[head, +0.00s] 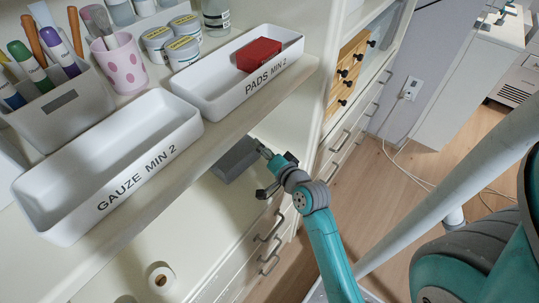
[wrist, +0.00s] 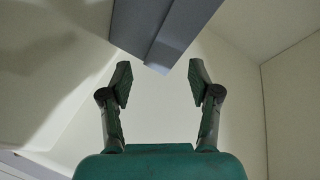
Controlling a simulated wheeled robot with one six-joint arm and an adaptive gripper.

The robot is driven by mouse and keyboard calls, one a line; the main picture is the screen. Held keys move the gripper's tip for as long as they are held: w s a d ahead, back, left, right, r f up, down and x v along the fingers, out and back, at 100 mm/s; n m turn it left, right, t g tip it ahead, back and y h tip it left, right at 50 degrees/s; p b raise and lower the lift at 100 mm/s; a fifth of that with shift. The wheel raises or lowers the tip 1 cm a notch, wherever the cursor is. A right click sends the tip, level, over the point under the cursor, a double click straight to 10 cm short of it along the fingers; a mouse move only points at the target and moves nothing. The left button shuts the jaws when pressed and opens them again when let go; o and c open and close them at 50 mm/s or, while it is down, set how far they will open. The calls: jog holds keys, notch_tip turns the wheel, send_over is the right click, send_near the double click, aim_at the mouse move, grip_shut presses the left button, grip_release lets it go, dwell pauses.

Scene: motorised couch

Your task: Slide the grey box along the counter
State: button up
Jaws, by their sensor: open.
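The grey box (head: 235,160) lies on the lower counter, under the front edge of the upper shelf, which hides part of it. My gripper (head: 262,170) is at the right end of the box. In the wrist view the box (wrist: 168,28) shows as a blue-grey block at the top, ahead of the fingers. My gripper (wrist: 160,78) is open there, with its two fingers apart and nothing between them. I cannot tell whether a finger touches the box.
On the upper shelf stand a white tray marked GAUZE MIN 2 (head: 112,198) and one marked PADS MIN 2 (head: 205,105) holding a red box (head: 259,55). A white roll (head: 161,279) sits on the lower surface. A cabinet upright (head: 318,98) stands right of my gripper.

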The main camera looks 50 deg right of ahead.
jog(key=shift+w, duration=0.25)
grip_shut()
jog(key=shift+s, duration=0.1)
